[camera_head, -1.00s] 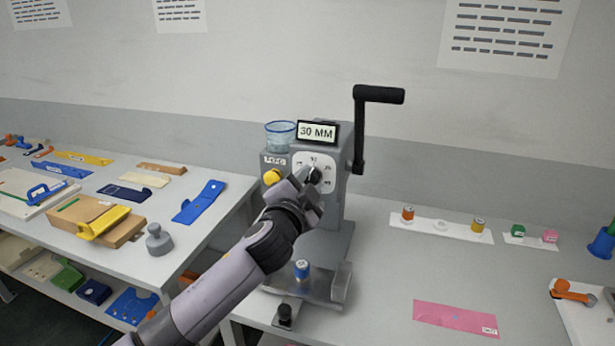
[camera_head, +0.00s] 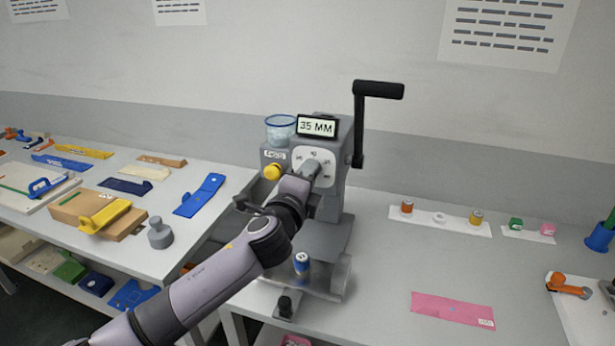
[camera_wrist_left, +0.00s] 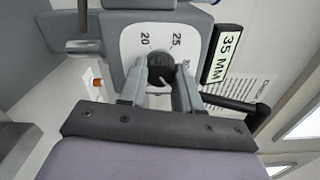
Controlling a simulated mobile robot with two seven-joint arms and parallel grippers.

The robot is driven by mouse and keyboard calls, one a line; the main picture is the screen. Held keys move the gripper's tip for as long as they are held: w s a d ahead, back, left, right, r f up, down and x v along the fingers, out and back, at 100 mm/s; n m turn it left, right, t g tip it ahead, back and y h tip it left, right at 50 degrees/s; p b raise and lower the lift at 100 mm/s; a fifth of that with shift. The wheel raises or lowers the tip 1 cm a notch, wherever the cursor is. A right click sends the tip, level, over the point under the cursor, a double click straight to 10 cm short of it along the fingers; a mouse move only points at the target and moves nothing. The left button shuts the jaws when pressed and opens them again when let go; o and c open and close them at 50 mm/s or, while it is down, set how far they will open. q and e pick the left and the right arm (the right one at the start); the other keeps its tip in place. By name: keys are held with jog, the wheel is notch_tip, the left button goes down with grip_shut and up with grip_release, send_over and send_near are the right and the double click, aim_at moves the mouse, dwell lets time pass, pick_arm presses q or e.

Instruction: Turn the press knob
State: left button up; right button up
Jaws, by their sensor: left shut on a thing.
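The press (camera_head: 326,238) is a grey machine on the right table, with a black crank handle (camera_head: 378,90) and a small display (camera_head: 317,126) reading 35 MM. Its black knob (camera_wrist_left: 161,69) sits on a white dial plate (camera_wrist_left: 133,42) marked with numbers; 20 and 25 are readable in the left wrist view. My left gripper (camera_wrist_left: 160,88) is shut on the knob, one finger on each side. In the head view the gripper (camera_head: 311,170) covers the knob at the dial. My right gripper is not in view.
A yellow button (camera_head: 273,172) and a clear blue-rimmed cup (camera_head: 281,129) are beside the dial. A blue can-like piece (camera_head: 302,263) stands on the press base. A pink sheet (camera_head: 452,309) lies at right. The left table (camera_head: 185,247) holds several parts.

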pick_arm(q)
jog(key=shift+m, duration=0.6)
jog(key=o, duration=1.1)
jog(key=shift+c, duration=0.2)
jog(key=v, duration=0.7)
jog(key=shift+b, duration=0.3)
jog(key=shift+s, duration=0.1)
